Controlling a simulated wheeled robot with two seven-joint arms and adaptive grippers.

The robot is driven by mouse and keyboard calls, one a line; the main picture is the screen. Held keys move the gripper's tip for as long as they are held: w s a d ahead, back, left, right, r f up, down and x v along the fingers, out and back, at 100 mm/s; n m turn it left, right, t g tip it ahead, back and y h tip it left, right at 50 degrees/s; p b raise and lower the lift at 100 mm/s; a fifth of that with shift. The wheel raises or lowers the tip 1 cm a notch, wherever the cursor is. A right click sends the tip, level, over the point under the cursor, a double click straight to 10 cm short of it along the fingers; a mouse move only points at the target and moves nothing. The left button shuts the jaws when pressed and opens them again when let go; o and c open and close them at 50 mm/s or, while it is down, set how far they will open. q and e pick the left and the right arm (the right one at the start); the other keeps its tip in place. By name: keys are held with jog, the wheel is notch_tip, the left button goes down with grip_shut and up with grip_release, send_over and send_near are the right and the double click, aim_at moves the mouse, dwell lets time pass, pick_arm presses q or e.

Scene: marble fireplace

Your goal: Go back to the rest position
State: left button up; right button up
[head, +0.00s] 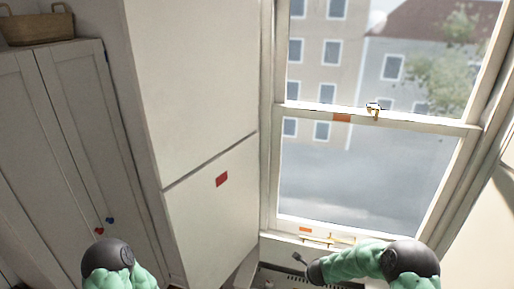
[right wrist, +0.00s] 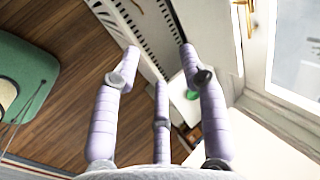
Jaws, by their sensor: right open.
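My right gripper (right wrist: 159,58) shows in the right wrist view. Its lilac fingers are spread apart and open, with nothing held between them. The wood floor and a pale slatted panel lie beyond the fingers. In the head view, green-covered parts of my two arms show along the bottom edge, one at the left and one at the right. Neither gripper can be made out there, and my left gripper is out of view.
In the head view, a sash window (head: 365,180) is at the right, beside a tall white cabinet (head: 190,80) with a red sticker (head: 222,179). A cupboard (head: 75,130) topped by a basket (head: 38,28) stands left. The wrist view shows wood floor (right wrist: 65,55) and a green object (right wrist: 25,75).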

jog(key=s+a+f+n+g+y+b, duration=0.1)
jog(key=s+a+f+n+b, duration=0.15)
jog(key=s+f+b, duration=0.35)
jog(key=s+a+f+n+y+b, duration=0.1)
jog(key=s+f+n+b, duration=0.2)
jog(key=f, duration=0.5)
jog(key=s+a+f+n+g+b, duration=0.1)
jog(key=s+a+f+n+b, duration=0.15)
jog(key=s+f+n, duration=0.35)
jog(key=s+a+f+n+g+y+b, duration=0.1)
jog(key=s+a+f+n+b, duration=0.2)
jog(key=s+f+b, duration=0.2)
jog(key=s+a+f+n+g+y+b, duration=0.2)
jog(key=s+f+b, duration=0.4)
jog(key=s, duration=0.6)
jog(key=shift+s+a+f+n+g+y, duration=0.2)
jog(key=shift+a+f+n+g+y, duration=0.1)
jog(key=shift+a+f+n, duration=0.45)
